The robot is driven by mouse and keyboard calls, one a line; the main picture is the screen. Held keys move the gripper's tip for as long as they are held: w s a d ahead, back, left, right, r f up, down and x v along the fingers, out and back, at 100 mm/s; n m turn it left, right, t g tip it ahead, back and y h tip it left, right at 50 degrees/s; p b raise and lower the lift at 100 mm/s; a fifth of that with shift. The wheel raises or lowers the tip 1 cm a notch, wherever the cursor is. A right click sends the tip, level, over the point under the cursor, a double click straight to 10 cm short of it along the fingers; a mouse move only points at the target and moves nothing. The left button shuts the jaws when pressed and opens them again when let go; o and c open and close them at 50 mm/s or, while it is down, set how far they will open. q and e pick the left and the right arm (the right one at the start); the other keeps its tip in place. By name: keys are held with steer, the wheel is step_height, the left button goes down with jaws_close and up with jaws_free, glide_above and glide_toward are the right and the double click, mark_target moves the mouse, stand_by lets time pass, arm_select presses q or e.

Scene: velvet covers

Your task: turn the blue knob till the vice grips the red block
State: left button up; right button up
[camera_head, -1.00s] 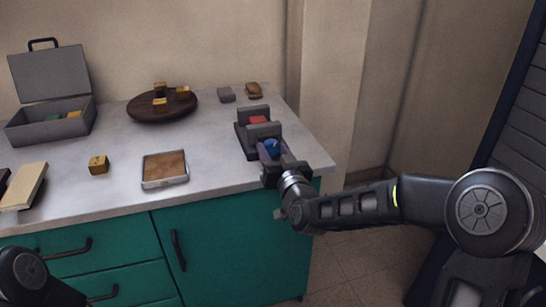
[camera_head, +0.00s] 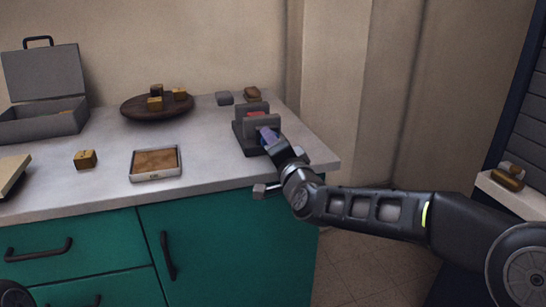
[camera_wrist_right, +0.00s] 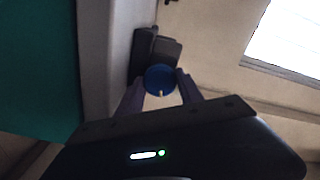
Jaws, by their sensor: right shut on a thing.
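The dark grey vice (camera_head: 240,133) stands near the right end of the counter, with the red block (camera_head: 256,114) between its jaws. I cannot tell from here whether the jaws touch the block. The blue knob (camera_wrist_right: 160,79) is on the vice's near side and shows between my fingers in the right wrist view; in the head view it is mostly hidden. My right gripper (camera_head: 268,138) is shut on the knob, and its fingers (camera_wrist_right: 160,92) lie on both sides of it. A pale mark shows on the knob's lower edge in the wrist view. My left gripper is out of view.
A metal tray with a brown pad (camera_head: 155,178) and a yellow-brown cube (camera_head: 85,159) lie left of the vice. A round dark board (camera_head: 133,108) with several cubes, a grey block (camera_head: 224,98) and a brown object (camera_head: 252,94) stand behind. The counter's right edge is close.

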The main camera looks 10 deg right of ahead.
steer(key=shift+f+m+b, duration=0.25)
steer(key=shift+m+b, duration=0.1)
steer(key=shift+m, duration=0.05)
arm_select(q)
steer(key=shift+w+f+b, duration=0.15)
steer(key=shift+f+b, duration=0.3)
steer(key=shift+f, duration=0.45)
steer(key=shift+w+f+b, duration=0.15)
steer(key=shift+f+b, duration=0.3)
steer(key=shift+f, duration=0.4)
arm_select(e)
steer(key=shift+r+m, duration=0.15)
steer(key=shift+m, duration=0.85)
steer(key=o, duration=1.4)
steer(key=shift+r, duration=0.1)
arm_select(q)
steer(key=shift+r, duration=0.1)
